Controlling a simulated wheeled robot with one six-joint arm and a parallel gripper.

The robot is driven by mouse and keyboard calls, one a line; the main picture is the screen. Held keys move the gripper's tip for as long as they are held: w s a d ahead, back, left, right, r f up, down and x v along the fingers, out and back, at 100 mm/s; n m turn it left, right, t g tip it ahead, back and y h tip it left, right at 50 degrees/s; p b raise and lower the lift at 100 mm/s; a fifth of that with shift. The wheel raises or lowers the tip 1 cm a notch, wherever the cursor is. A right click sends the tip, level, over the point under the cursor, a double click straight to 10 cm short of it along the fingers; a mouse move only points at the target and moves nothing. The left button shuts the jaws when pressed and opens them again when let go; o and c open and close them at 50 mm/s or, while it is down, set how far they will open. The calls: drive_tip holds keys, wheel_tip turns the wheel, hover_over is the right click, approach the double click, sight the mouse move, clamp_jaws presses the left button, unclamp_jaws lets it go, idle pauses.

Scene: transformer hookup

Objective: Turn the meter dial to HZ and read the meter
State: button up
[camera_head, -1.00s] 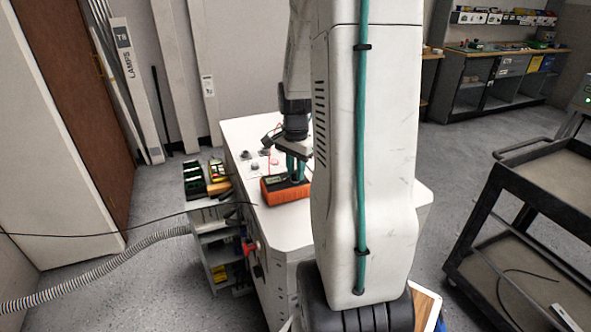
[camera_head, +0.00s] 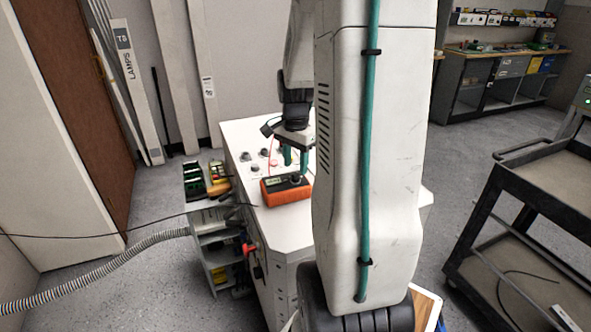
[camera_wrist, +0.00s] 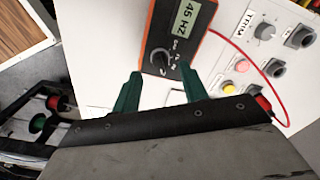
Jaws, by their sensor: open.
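The orange and dark meter (camera_head: 285,191) lies on the white cabinet top, and its upper part shows in the wrist view (camera_wrist: 154,38). Its display (camera_wrist: 187,18) shows "45 HZ" at the top edge of the wrist view, where leading characters may be cut off. The round black dial (camera_wrist: 161,61) has small white labels beside it; its exact pointer setting is hard to read. My gripper (camera_wrist: 160,70) is open, with one green finger on each side of the dial in that view. In the head view my gripper (camera_head: 295,158) is above the meter, apart from it.
The white cabinet (camera_head: 290,231) carries several knobs and sockets behind the meter. A red lead (camera_wrist: 265,80) curves across the panel, with a yellow button (camera_wrist: 230,88) near it. A black cart (camera_head: 520,190) stands at the right, with open floor between.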

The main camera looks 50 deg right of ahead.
drive_tip(key=shift+r, duration=2.3)
